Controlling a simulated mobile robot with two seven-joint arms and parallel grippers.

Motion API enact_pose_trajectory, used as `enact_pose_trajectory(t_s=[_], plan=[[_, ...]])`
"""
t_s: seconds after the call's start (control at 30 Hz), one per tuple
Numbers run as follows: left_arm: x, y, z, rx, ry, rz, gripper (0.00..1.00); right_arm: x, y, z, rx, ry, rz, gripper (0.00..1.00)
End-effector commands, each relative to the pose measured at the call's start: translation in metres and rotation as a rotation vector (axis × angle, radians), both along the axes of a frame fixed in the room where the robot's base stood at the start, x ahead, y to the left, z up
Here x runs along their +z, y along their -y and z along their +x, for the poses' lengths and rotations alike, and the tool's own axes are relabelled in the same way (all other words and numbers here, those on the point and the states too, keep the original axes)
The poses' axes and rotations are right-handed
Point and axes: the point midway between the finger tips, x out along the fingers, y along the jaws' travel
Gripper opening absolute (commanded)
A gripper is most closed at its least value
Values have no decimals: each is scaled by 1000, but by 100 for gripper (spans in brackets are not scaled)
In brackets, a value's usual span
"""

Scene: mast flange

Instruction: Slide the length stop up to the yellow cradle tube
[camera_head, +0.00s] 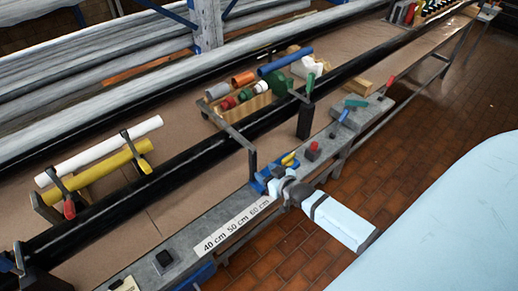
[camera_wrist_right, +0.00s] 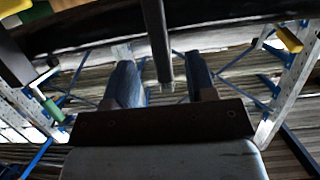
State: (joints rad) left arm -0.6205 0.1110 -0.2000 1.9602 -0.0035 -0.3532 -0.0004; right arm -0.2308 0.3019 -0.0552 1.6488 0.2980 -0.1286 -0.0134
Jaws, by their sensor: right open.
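The yellow cradle tube (camera_head: 95,172) lies in a holder at the left in the head view, parallel to a white tube (camera_head: 103,150). The length stop appears to be the blue slide (camera_head: 258,185) on the grey rail, with a yellow lever (camera_head: 289,160) and a grey bar (camera_head: 224,126) reaching over the bench. It stands well to the right of the yellow tube. My right gripper (camera_head: 286,187) is open beside the slide. In the right wrist view, a dark post (camera_wrist_right: 155,35) shows between the spread fingers of my right gripper (camera_wrist_right: 162,78); contact cannot be told. My left gripper is not in view.
A crate (camera_head: 240,108) of coloured tubes stands behind the grey bar. A black post (camera_head: 305,120) stands to the right.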

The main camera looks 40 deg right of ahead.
Motion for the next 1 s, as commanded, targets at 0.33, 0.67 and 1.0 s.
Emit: enact_pose_trajectory(t_s=[0.33, 0.67, 1.0], plan=[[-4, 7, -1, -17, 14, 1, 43, -8, -1, 24, -1, 4, 0, 51], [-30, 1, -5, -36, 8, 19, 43, -20, -4, 55, -1, 2, -1, 51], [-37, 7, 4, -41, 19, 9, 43, -24, -5, 74, -1, 1, -1, 51]])
